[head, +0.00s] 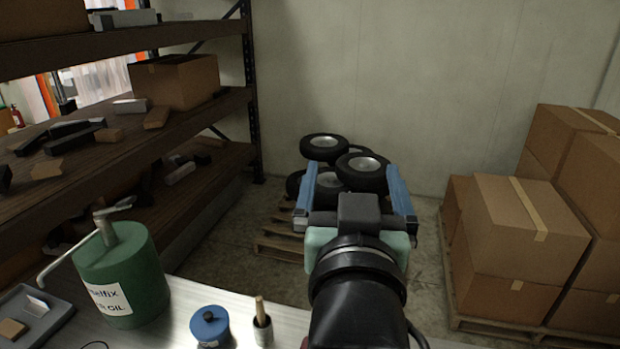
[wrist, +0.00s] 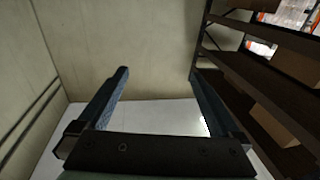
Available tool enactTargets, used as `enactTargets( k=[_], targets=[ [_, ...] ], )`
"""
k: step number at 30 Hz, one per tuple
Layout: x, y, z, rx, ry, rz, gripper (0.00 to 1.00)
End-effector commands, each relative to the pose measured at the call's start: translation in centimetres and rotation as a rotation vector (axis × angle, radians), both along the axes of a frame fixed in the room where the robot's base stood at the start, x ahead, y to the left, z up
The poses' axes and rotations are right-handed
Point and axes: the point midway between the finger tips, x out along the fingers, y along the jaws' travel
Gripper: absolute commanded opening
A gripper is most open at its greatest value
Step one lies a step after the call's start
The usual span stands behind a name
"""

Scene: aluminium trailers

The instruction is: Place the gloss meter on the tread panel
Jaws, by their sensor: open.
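My gripper (head: 354,188) is open and empty, its two blue fingers spread apart in the air beyond the bench, in front of the stacked tyres. It also shows in the wrist view (wrist: 159,76), with nothing between the fingers. I cannot make out a gloss meter in either view. No tread panel can be clearly identified either. My arm hides part of the bench at the lower right of the head view.
The pale bench top (head: 180,325) holds a green oil can (head: 120,270), a blue lidded pot (head: 210,328), a cup with a brush (head: 262,325) and a grey tray (head: 55,318). Shelving (head: 120,150) stands left. Tyres (head: 362,170) stand behind; cartons (head: 520,225) stack right.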

Motion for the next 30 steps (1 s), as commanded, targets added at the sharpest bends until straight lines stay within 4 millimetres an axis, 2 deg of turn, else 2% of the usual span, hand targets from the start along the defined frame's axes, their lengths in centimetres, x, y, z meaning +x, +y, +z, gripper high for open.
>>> enactTargets(
  k=[1, 3, 4, 6, 10, 14, 22, 26, 30],
  targets=[
    [-1.2, 1.1, 4.8, -0.013, -0.148, 0.018, 1.0],
    [-3.4, 2.3, 10.4, -0.028, -0.332, 0.039, 1.0],
    [-4.4, 2.8, 12.4, -0.033, -0.403, 0.047, 1.0],
    [-6.9, 3.7, 16.1, -0.04, -0.543, 0.064, 1.0],
    [-10.2, 4.6, 20.1, -0.046, -0.706, 0.082, 1.0],
    [-11.5, 4.9, 21.3, -0.048, -0.761, 0.089, 1.0],
    [-11.4, 4.9, 21.2, -0.048, -0.759, 0.088, 1.0],
    [-11.4, 4.9, 19.5, -0.048, -0.758, 0.09, 1.0],
    [-11.3, 5.0, 16.8, -0.046, -0.757, 0.093, 1.0]
  ],
)
